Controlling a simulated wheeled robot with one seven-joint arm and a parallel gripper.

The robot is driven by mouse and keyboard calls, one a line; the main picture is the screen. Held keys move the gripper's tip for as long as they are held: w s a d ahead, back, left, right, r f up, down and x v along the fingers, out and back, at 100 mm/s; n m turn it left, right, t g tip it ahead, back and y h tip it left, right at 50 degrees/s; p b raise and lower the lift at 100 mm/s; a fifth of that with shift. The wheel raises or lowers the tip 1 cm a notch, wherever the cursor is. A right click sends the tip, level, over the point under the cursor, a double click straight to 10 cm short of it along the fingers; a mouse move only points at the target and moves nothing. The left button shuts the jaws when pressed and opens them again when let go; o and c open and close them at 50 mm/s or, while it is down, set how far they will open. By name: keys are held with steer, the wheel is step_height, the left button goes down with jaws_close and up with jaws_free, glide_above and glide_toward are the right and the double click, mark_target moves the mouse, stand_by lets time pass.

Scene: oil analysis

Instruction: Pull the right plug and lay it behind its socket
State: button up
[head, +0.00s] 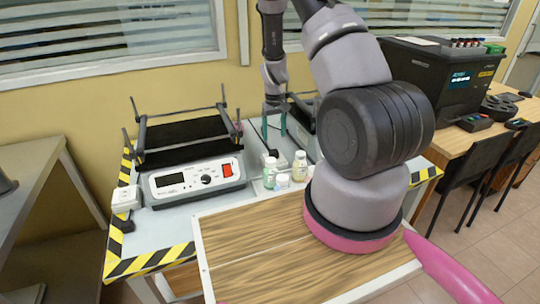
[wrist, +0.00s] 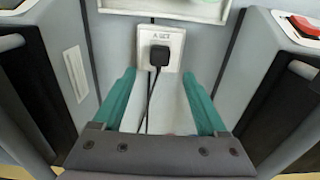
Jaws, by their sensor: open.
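The black plug (wrist: 159,56) sits in a white socket (wrist: 176,42) in the wrist view, and its black cord runs down between my fingers. In the head view the plug (head: 272,152) shows small and dark between the two grey machines, just behind the bottles. My gripper (head: 274,126) points down above and behind it. Its teal fingers are spread apart and empty; in the wrist view (wrist: 159,74) they stand on either side of the cord, with the plug just past the tips. The plug appears untouched.
A grey machine with a red switch (head: 197,180) stands left of the socket; another is partly hidden behind my arm at right. Small bottles (head: 300,166) stand in front of the socket. A white box (head: 126,198) sits at the table's left edge. A wooden board (head: 250,250) lies in front.

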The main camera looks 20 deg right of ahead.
mark_target(274, 150)
steer(key=shift+f, duration=4.45)
jaws_close()
steer(key=shift+r, duration=0.1)
steer(key=shift+r, duration=2.9)
